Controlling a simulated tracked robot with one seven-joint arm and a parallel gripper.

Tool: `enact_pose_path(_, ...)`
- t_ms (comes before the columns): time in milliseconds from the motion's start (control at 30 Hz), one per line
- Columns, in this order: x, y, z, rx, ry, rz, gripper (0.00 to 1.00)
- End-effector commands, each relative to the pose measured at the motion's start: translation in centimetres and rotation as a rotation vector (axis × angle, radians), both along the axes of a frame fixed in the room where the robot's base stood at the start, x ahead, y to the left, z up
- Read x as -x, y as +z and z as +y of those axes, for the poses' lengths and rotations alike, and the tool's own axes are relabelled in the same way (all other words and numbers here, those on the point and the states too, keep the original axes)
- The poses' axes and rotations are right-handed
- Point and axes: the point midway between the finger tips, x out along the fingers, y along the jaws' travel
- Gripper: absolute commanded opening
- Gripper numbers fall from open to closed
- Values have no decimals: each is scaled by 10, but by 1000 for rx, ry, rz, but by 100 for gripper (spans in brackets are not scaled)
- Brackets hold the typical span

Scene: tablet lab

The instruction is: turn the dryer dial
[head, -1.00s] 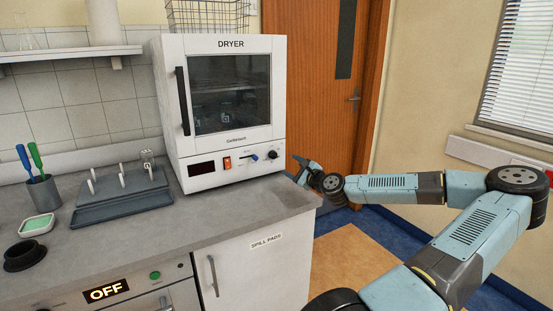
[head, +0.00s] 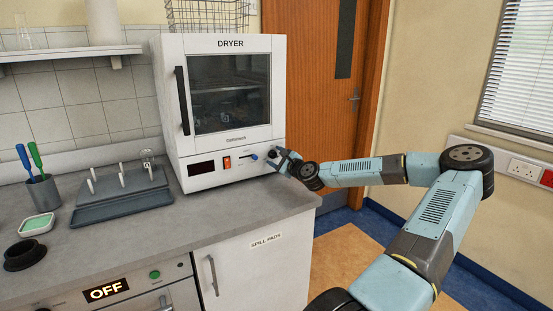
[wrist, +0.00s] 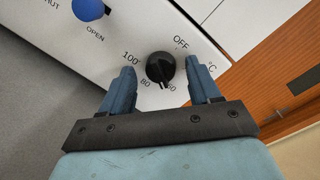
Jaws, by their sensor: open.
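The white dryer (head: 225,95) stands on the grey counter with its door closed. Its black dial (wrist: 160,68) sits on the lower right of the front panel, with OFF, 100, 80 and °C printed around it. My gripper (wrist: 163,80) is open, with one blue finger on each side of the dial. I cannot tell whether the fingers touch it. In the head view my gripper (head: 278,158) is at the panel's right end and mostly covers the dial. A blue slider knob (wrist: 88,8) marked OPEN is left of the dial; in the head view it is small.
A drip rack with pegs (head: 122,187), a cup with blue and green tools (head: 43,190) and a small green-filled dish (head: 36,224) stand left of the dryer. The counter in front of the dryer (head: 220,212) is clear. A wooden door (head: 310,90) is behind.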

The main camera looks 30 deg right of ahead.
Motion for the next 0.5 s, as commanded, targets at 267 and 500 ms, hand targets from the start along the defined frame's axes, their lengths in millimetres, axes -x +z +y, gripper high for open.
enact_pose_path(267,0,0,0,0,0,0,50)
enact_pose_path(500,0,0,0,0,1,1,27)
